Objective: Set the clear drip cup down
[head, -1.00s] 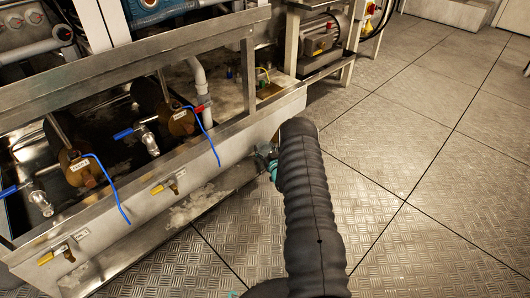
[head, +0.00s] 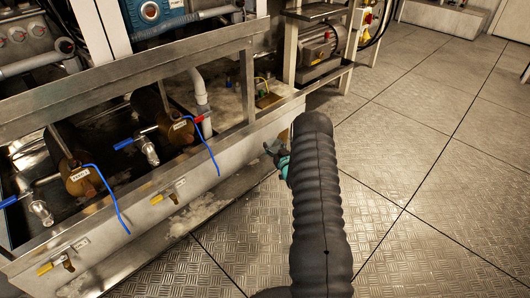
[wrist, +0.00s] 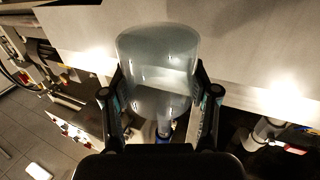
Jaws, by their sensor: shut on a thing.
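The clear drip cup (wrist: 157,48) shows large in the wrist view, between the two fingers of my gripper (wrist: 160,84). The fingers are shut on its sides, and the cup looks empty. In the head view my gripper (head: 276,153) shows only in part, beside the front wall of the metal trough. My dark ribbed arm hides the rest of it, and I cannot make out the cup there.
The metal trough (head: 150,215) holds brass-coloured fittings (head: 77,177) and blue-handled valves. Yellow-handled taps (head: 168,193) stick out of its front wall. A motor (head: 318,46) sits on a frame at the back. The tread-plate floor (head: 430,170) on the right is clear.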

